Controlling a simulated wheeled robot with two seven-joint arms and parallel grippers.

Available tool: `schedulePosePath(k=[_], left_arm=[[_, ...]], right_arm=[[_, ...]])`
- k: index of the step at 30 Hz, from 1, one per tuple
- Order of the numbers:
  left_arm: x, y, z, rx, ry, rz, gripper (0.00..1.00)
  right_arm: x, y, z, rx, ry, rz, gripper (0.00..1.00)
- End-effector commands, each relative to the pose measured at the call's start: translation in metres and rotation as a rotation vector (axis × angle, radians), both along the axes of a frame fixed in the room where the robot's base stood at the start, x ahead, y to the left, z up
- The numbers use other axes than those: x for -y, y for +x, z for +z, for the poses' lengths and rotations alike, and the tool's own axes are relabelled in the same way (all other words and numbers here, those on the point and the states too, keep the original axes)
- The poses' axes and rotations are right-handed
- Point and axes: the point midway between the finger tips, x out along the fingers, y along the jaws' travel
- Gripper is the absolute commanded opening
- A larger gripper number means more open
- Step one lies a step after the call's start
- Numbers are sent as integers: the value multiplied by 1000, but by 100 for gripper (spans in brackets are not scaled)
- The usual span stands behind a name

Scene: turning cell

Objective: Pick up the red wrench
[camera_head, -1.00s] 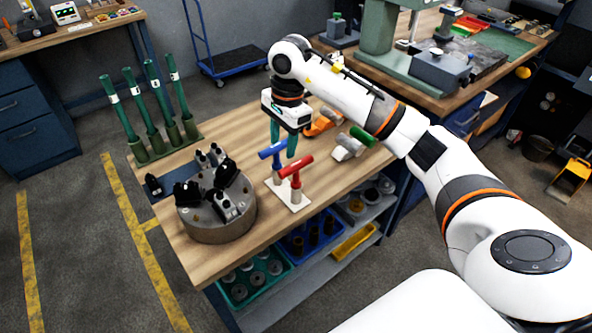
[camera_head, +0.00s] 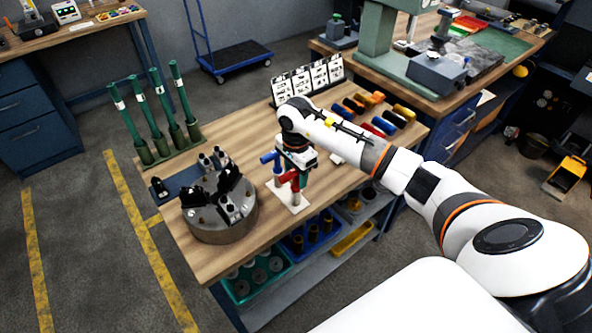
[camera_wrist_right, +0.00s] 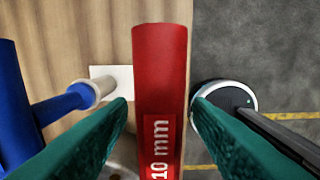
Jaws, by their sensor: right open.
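The red wrench (camera_head: 290,178) has a T-shaped handle and stands upright on a white base plate (camera_head: 295,208) on the wooden bench. Its red bar, marked "10 mm", shows large in the right wrist view (camera_wrist_right: 160,60). My right gripper (camera_head: 293,177) is at the red bar. In the wrist view its green fingers (camera_wrist_right: 160,102) are open, one on each side of the bar, with small gaps. A blue T-handled wrench (camera_head: 269,158) stands just left of it, and also shows in the wrist view (camera_wrist_right: 18,110). My left gripper is not in view.
A round metal chuck (camera_head: 213,233) with black jaws sits left on the bench. Green upright tools (camera_head: 160,95) stand in a rack at the back left. Several coloured handles (camera_head: 383,124) lie to the right, near a card stand (camera_head: 308,80).

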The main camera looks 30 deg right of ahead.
Motion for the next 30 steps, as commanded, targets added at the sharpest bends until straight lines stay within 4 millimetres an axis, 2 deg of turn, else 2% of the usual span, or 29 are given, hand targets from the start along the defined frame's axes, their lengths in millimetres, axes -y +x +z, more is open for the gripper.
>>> schedulePosePath(k=[4,10,18,30], left_arm=[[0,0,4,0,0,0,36],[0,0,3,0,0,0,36],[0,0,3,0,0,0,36],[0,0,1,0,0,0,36]], right_arm=[[0,0,-9,0,0,0,46],[0,0,-10,1,-1,0,44],[0,0,-10,1,-1,0,0],[1,1,-6,4,-2,-1,0]])
